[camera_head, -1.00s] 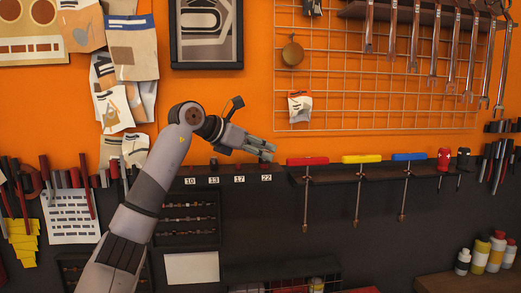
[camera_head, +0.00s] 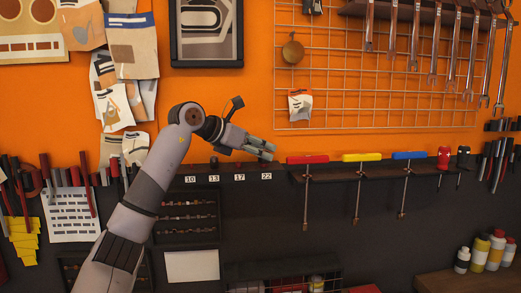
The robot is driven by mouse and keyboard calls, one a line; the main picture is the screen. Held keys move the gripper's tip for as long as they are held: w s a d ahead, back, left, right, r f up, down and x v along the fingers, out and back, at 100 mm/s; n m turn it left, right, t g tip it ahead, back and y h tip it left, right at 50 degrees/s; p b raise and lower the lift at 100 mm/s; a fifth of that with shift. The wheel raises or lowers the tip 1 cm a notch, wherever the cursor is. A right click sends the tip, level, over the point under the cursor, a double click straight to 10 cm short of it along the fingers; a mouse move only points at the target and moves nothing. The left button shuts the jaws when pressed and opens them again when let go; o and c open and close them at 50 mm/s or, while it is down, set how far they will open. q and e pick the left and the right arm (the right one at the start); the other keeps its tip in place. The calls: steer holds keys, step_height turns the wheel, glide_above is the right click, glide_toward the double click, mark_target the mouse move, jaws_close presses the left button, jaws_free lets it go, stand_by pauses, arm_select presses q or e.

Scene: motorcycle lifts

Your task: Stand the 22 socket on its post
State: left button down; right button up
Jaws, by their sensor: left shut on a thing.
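My left gripper (camera_head: 267,152) reaches in from the left and is shut just above the rail (camera_head: 285,175), over the label 22 (camera_head: 266,176). The 22 socket is between its fingers but is too small and too covered to make out. The post for 22 is not clear either, being behind or just under the fingertips. I cannot tell whether the socket touches it. Labels 10 (camera_head: 190,180), 13 (camera_head: 214,178) and 17 (camera_head: 239,177) sit along the rail to the left, with a small dark piece above 13. My right gripper is not in view.
Screwdrivers with red (camera_head: 308,159), yellow (camera_head: 361,157) and blue (camera_head: 409,155) handles hang close to the right of the gripper. A wire grid (camera_head: 345,100) with wrenches is above right. A dark shelf with small parts (camera_head: 187,216) is below the rail.

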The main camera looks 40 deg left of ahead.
arm_select(q)
steer(key=shift+f+b, duration=0.35)
steer(key=shift+f, duration=0.25)
steer(key=c, duration=1.2)
jaws_free()
steer(key=shift+o, duration=0.2)
steer(key=v, duration=1.2)
steer(key=shift+f, duration=0.1)
